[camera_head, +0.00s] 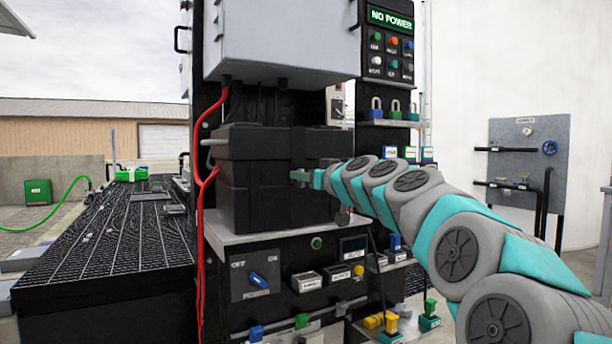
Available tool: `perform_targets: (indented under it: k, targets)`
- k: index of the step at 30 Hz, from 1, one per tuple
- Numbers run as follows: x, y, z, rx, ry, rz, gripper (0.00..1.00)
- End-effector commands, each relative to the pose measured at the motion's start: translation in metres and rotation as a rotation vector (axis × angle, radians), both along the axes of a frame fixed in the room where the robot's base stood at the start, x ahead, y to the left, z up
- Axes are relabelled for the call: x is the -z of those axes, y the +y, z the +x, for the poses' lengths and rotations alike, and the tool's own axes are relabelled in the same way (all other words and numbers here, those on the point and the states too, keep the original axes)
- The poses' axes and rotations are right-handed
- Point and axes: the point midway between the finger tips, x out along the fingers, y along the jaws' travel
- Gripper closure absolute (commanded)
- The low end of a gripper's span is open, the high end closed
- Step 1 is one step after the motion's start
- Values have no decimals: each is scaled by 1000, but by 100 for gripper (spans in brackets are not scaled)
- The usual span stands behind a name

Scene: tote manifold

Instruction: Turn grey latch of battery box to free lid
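The black battery box (262,195) stands on a light grey shelf in the middle of the view. Its black lid (252,143) is on top and looks closed. My gripper (300,176) is at the right part of the box's front, just below the lid edge, touching or very close to it. My teal and grey arm reaches in from the lower right. No grey latch can be made out; the gripper's end may hide it. The fingers are too small to tell whether they are open or shut.
A grey cabinet (285,38) hangs right above the box. A red cable (202,215) runs down its left side. Padlocks (376,108) and a NO POWER panel (390,45) are at right. A switch panel (258,281) sits below the shelf. A black grid table (110,235) extends left.

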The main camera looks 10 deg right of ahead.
Motion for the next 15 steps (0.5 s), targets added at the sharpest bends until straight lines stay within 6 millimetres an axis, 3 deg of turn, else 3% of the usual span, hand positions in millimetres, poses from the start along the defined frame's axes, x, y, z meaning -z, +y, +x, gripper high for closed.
perform_targets:
  k: [11,15]
  targets:
    - [0,2,3,-1,0,0,51]
    - [0,2,3,-1,0,0,67]
